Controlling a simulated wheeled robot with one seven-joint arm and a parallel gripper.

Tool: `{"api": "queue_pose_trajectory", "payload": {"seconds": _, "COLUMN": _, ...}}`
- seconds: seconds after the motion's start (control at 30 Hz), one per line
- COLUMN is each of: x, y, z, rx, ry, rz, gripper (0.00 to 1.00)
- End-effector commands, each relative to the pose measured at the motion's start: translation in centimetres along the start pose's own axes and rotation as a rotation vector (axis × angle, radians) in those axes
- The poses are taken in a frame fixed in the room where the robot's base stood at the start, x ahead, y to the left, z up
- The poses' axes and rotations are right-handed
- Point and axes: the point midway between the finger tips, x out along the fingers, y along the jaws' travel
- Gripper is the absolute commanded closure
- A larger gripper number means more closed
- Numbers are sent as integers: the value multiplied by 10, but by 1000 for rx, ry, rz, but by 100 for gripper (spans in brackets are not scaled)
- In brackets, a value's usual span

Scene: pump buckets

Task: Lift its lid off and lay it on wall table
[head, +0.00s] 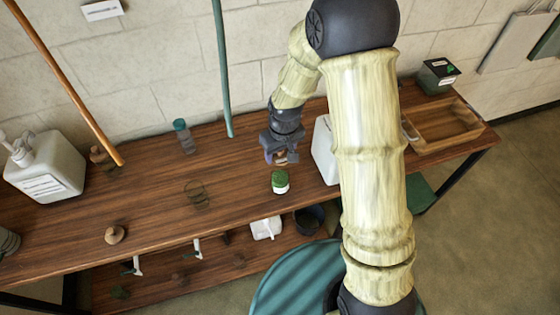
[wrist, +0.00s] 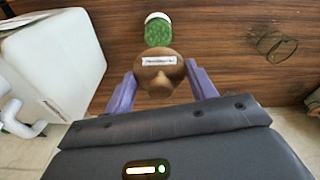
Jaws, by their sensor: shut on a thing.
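My gripper (head: 281,157) is over the wooden wall table (head: 150,200), left of a white container in the head view. In the wrist view its purple fingers (wrist: 163,85) are shut on a round brown lid-like piece (wrist: 158,73) with a small white label. The same brown piece shows small between the fingers in the head view (head: 282,158). Whether it touches the table I cannot tell.
The white container (head: 324,150) is partly hidden by my arm. A wooden tray (head: 445,130) and dark box (head: 437,74) are at right. A clear glass piece (head: 197,195), brown knob (head: 115,234), teal-capped bottle (head: 184,136) and white pump bottle (head: 47,168) stand left, with bare wood between.

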Motion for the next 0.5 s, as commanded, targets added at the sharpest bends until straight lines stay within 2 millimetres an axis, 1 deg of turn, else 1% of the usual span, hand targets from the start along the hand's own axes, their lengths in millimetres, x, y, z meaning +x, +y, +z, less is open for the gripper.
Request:
{"api": "queue_pose_trajectory", "payload": {"seconds": 0.1, "x": -13, "y": 0, "z": -2, "rx": -1, "ry": 3, "rz": 0, "gripper": 65}}
{"api": "queue_pose_trajectory", "payload": {"seconds": 0.2, "x": -18, "y": 0, "z": -2, "rx": -1, "ry": 1, "rz": 0, "gripper": 65}}
{"api": "queue_pose_trajectory", "payload": {"seconds": 0.5, "x": -20, "y": 0, "z": -3, "rx": 0, "ry": 0, "rz": 0, "gripper": 65}}
